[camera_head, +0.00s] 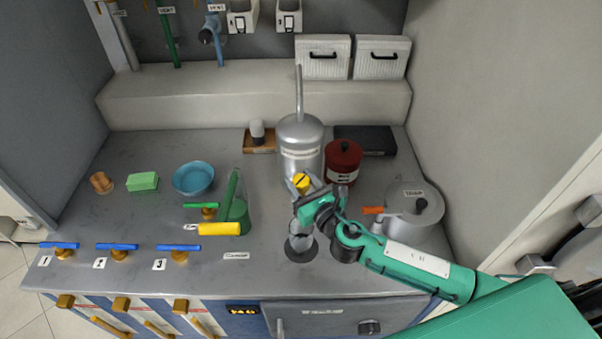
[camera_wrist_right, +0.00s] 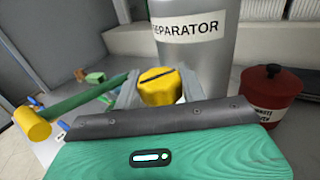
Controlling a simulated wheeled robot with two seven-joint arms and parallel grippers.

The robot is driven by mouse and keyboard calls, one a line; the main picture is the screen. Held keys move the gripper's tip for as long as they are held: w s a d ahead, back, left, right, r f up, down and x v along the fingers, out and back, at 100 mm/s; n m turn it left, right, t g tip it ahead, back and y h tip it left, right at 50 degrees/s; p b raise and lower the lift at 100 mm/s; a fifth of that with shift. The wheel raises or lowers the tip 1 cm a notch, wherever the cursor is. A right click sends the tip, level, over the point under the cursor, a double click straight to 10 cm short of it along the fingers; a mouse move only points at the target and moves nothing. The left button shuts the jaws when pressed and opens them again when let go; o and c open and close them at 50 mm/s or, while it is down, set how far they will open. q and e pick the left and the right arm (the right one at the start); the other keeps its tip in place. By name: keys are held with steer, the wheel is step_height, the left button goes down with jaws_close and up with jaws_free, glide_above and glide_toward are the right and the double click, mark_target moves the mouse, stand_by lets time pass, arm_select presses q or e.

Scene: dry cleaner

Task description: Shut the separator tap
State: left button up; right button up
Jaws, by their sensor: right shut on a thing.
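The separator (camera_head: 300,135) is a tall silver cylinder with a thin pipe on top, standing near the middle of the counter; its label reads SEPARATOR in the right wrist view (camera_wrist_right: 186,28). Its yellow tap (camera_head: 302,181) is on its front. In the right wrist view the tap knob (camera_wrist_right: 158,88) has a dark line across its top. My right gripper (camera_head: 308,193) is shut on this knob, with a finger on either side. A clear glass vessel (camera_head: 299,241) stands below the tap, partly hidden by my gripper. My left gripper is not in view.
A dark red lidded pot (camera_head: 343,158) stands right of the separator, and a grey kettle-like pot (camera_head: 414,204) with an orange handle is beside my right arm. A green pipe with a yellow handle (camera_head: 219,229) stands to the left.

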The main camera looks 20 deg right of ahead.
steer(key=m+h+p, duration=0.1)
steer(key=m+h, duration=0.1)
steer(key=h, duration=0.1)
steer(key=m+h+p, duration=0.1)
steer(key=m+h, duration=0.1)
steer(key=h, duration=0.2)
steer(key=shift+a+r+m, duration=0.1)
steer(key=shift+r+m, duration=0.05)
steer(key=shift+m, duration=0.25)
steer(key=m+h+p, duration=0.1)
steer(key=m+h, duration=0.1)
steer(key=h, duration=0.2)
steer(key=shift+g, duration=0.4)
steer(key=shift+m+g+h+p, duration=0.35)
steer(key=shift+m+g+h, duration=0.85)
steer(key=shift+m+h, duration=0.8)
steer(key=shift+h, duration=0.5)
steer(key=o, duration=0.9)
steer(key=shift+o, duration=0.2)
